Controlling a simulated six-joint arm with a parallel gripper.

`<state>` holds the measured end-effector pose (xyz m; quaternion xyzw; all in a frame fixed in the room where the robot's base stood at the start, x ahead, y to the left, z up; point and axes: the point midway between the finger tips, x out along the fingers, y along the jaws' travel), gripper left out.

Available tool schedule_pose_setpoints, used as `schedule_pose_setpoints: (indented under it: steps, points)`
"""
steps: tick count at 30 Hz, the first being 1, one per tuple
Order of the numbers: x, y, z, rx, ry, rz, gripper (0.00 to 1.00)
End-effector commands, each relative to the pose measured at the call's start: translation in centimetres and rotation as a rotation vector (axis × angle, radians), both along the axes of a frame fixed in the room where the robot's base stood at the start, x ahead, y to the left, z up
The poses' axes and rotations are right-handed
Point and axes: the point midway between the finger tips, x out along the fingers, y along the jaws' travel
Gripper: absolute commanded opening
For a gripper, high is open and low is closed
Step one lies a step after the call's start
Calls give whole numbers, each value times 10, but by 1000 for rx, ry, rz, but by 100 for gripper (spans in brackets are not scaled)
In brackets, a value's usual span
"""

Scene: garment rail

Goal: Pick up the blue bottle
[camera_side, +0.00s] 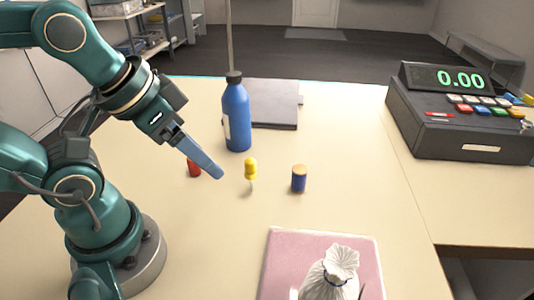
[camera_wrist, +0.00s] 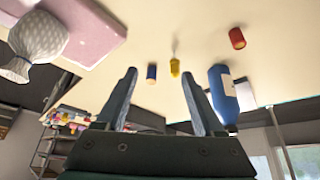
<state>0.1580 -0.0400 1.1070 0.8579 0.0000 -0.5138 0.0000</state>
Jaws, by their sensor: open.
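The blue bottle (camera_side: 236,118) stands upright on the table, with a dark cap and a pale label on its left side. It also shows in the wrist view (camera_wrist: 222,92), right beside one finger. My gripper (camera_side: 219,175) is in front of the bottle in the side view, its blue-grey finger pointing down and right, apart from the bottle as far as I can tell. In the wrist view my gripper (camera_wrist: 160,80) has its two fingers spread wide, and nothing is held between them.
A yellow object (camera_side: 251,169), a small dark blue cylinder (camera_side: 299,180) and a red one (camera_side: 194,169) stand near the gripper. A grey flat board (camera_side: 274,112) lies behind the bottle. A pink mat (camera_side: 281,262) bears a white tied bag (camera_side: 331,274). A cash register (camera_side: 460,125) is at right.

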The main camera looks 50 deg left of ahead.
Motion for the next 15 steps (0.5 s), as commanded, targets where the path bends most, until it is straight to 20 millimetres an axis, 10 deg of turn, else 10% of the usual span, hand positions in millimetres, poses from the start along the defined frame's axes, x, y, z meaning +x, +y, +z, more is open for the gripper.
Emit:
schedule_pose_setpoints:
  steps: [3,6,15]
  points:
    - [0,0,0,0,0,0,70]
    - [0,0,0,0,0,0,100]
    - [1,0,6,0,-3,0,100]
